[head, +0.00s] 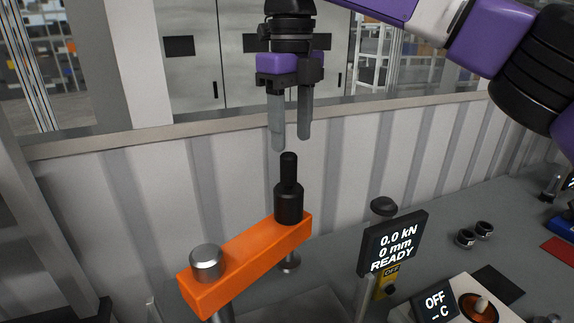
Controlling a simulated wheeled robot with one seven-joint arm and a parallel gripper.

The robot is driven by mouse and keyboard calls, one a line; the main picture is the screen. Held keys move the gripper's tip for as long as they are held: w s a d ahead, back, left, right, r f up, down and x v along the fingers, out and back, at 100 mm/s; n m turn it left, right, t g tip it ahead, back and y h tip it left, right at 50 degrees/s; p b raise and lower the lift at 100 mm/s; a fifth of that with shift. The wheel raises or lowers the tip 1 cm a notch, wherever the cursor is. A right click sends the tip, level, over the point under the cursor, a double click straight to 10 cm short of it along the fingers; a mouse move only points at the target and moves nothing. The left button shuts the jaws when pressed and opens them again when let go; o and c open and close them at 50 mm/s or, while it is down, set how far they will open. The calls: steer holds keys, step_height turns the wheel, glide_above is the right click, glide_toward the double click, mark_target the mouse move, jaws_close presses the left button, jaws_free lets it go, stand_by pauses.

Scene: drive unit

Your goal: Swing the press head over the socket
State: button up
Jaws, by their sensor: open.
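The press head is an orange swing arm (240,268) with a silver pivot cap (205,262) at its near left end. A black upright post (289,195) stands on its far right end, thick below and thinner on top. A silver round foot (289,263) shows under that end. My gripper (291,147) hangs above the black post with its two grey fingers pointing down. The fingers are apart and empty, with their tips just above the post's top in the picture. I cannot tell which part is the socket.
A display (393,243) reads 0.0 kN, 0 mm, READY, right of the orange arm. A yellow OFF switch (388,281) and a second box (436,303) sit nearby. Two small cups (475,235) stand on the grey bench (340,250). A corrugated wall (150,185) runs behind.

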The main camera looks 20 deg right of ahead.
mark_target(290, 155)
step_height(290, 155, down, 8)
steer(key=shift+a+r+p, duration=0.15)
steer(key=shift+r+p, duration=0.1)
steer(key=shift+p, duration=0.4)
jaws_close()
stand_by(1.1)
